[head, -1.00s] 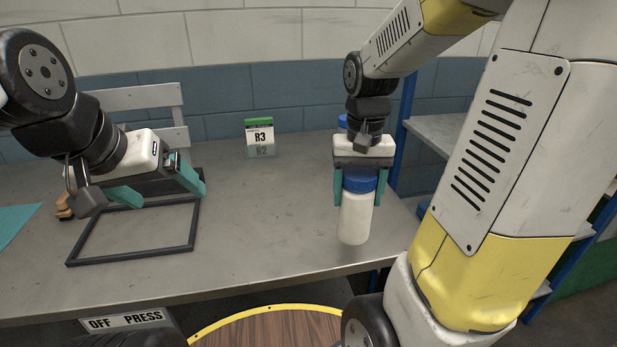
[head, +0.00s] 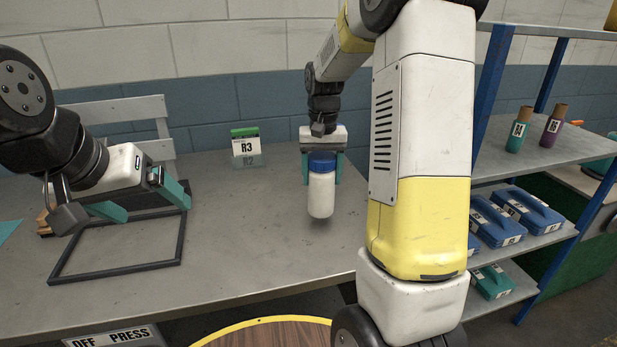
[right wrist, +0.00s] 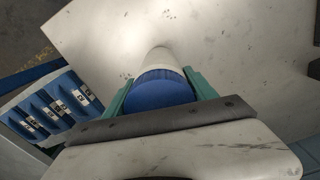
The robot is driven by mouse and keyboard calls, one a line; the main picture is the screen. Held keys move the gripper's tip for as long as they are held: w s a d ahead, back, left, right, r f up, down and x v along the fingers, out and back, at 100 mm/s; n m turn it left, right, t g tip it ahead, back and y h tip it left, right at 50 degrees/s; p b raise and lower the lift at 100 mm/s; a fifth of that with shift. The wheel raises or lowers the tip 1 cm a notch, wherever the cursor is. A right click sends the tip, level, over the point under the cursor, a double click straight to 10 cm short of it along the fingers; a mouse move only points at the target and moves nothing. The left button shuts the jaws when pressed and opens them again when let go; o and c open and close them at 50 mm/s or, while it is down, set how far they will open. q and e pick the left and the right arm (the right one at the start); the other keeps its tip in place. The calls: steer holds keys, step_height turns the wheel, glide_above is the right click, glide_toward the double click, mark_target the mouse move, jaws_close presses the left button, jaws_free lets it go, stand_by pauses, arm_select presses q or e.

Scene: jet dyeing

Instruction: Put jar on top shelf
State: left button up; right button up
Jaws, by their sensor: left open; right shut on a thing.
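The jar (head: 321,194) is white with a blue lid and is upright above the grey table, near its right side. My right gripper (head: 322,172) is shut on the jar around its lid end. In the right wrist view the blue lid (right wrist: 160,92) sits between the teal fingers. My left gripper (head: 150,205) is open and empty above the table's left side, over a dark frame. The shelf unit stands at the right; its top shelf (head: 545,152) holds a teal tube (head: 519,130) and a purple tube (head: 553,126) with brown ends.
A middle shelf (head: 545,240) holds blue cases (head: 497,222), and a teal case (head: 491,281) is lower. A blue post (head: 492,85) edges the shelf. The top shelf's front and left parts look clear.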

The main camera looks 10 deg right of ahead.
steer(key=shift+f, duration=1.35)
steer(key=o, duration=1.6)
steer(key=shift+f, duration=0.15)
